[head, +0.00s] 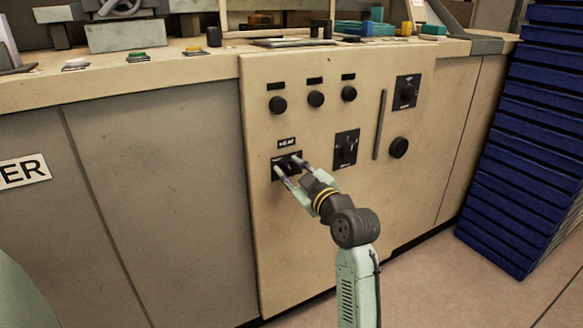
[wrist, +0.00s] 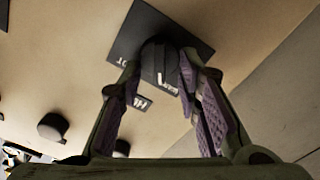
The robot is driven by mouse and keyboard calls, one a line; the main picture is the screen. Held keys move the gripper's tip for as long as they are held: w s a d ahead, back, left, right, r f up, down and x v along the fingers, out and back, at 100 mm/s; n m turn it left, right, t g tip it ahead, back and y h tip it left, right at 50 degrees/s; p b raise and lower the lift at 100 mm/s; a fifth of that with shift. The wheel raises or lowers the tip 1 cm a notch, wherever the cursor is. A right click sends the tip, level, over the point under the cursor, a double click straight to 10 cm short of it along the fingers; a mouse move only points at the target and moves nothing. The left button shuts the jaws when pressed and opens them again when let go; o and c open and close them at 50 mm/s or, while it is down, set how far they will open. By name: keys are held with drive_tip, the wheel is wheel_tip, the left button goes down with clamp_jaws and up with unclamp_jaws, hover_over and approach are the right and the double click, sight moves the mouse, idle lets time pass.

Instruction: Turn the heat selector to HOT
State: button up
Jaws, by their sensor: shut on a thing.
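The heat selector (head: 287,167) is a black knob on a square black plate, low on the left of the beige panel, under a small label reading "HEAT". In the wrist view the knob (wrist: 161,62) carries a white mark, and white lettering shows partly on the plate (wrist: 190,38). My gripper (head: 288,168) reaches the knob from the front right. Its two fingers, with purple pads, are shut on the knob, one on each side; it also shows in the wrist view (wrist: 160,85). The fingers partly hide the plate's lettering, so I cannot read the setting.
Three round knobs (head: 316,99) are above. A blue crate stack (head: 525,130) stands at the right. Open floor (head: 440,285) lies in front.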

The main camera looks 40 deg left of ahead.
drive_tip(key=m+p, duration=0.2)
drive_tip(key=m, duration=0.1)
drive_tip(key=m+p, duration=0.1)
drive_tip(key=shift+w+d+r, duration=0.1)
drive_tip(key=shift+w+r, duration=0.1)
drive_tip(key=shift+r, duration=0.05)
drive_tip(key=m+p, duration=0.2)
drive_tip(key=m, duration=0.1)
drive_tip(key=shift+w, duration=0.1)
drive_tip(key=m+p, duration=0.3)
drive_tip(key=shift+w+d+m, duration=0.1)
drive_tip(key=shift+w+m, duration=0.05)
drive_tip(key=shift+m, duration=0.25)
drive_tip(key=shift+w+f+m+p, duration=0.1)
drive_tip(key=shift+f+m+p, duration=0.05)
drive_tip(key=shift+m+p, duration=0.6)
drive_tip(key=shift+w+f+m+p, duration=0.1)
drive_tip(key=shift+m+p, duration=0.45)
drive_tip(key=shift+m, duration=0.4)
drive_tip(key=o, duration=1)
drive_tip(key=shift+o, duration=0.2)
drive_tip(key=shift+s, duration=0.1)
